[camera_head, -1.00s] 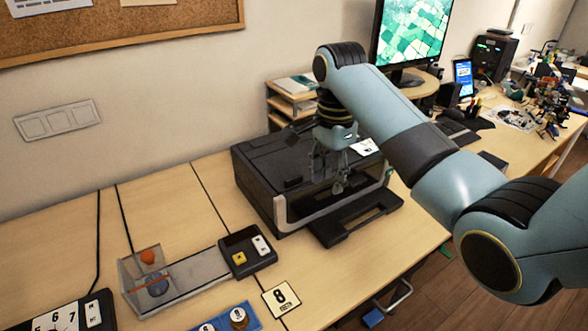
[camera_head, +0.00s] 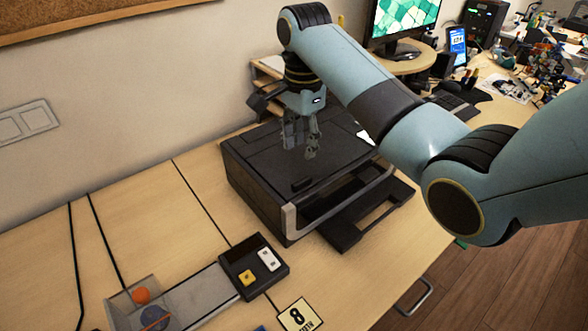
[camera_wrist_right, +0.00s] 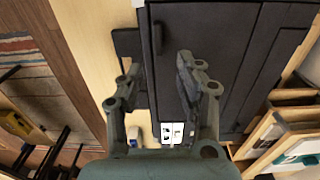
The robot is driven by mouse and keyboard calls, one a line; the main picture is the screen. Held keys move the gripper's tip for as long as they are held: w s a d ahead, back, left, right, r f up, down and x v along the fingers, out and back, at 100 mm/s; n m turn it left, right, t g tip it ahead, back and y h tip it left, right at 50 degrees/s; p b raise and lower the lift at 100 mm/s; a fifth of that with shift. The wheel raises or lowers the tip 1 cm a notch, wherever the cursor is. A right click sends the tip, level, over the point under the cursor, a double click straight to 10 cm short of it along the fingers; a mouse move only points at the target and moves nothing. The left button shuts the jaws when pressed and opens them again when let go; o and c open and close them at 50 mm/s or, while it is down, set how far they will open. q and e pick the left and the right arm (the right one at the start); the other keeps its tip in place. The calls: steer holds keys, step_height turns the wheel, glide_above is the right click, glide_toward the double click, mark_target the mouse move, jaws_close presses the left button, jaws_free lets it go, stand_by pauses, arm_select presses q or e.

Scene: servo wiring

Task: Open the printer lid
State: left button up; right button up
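The black printer (camera_head: 255,160) stands on the wooden desk with its flat top lid lying shut. A small raised dark handle (camera_head: 302,185) sits near the lid's front edge. My right gripper (camera_head: 300,152) hangs over the lid, fingers pointing down and spread apart, with nothing between them. It seems to be above the lid without touching, though the exact gap is hard to judge. My left gripper is out of view.
The printer's front tray (camera_head: 345,232) sticks out over the desk. A control box (camera_head: 252,262) with yellow and white buttons and a card marked 8 (camera_head: 299,315) lie in front-left. A monitor (camera_head: 405,20) and wooden shelf stand behind. Bare desk (camera_head: 150,230) is at left.

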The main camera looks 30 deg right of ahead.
glide_above(302, 180)
step_height(302, 180, down, 5)
steer(key=shift+s+r, duration=0.1)
step_height(302, 180, down, 5)
steer(key=shift+r, duration=0.15)
steer(key=shift+f, duration=0.25)
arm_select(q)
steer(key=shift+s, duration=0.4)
arm_select(e)
steer(key=shift+w, duration=0.2)
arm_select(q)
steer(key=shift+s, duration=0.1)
arm_select(e)
steer(key=shift+c, duration=1.1)
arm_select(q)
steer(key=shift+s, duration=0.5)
arm_select(e)
jaws_close()
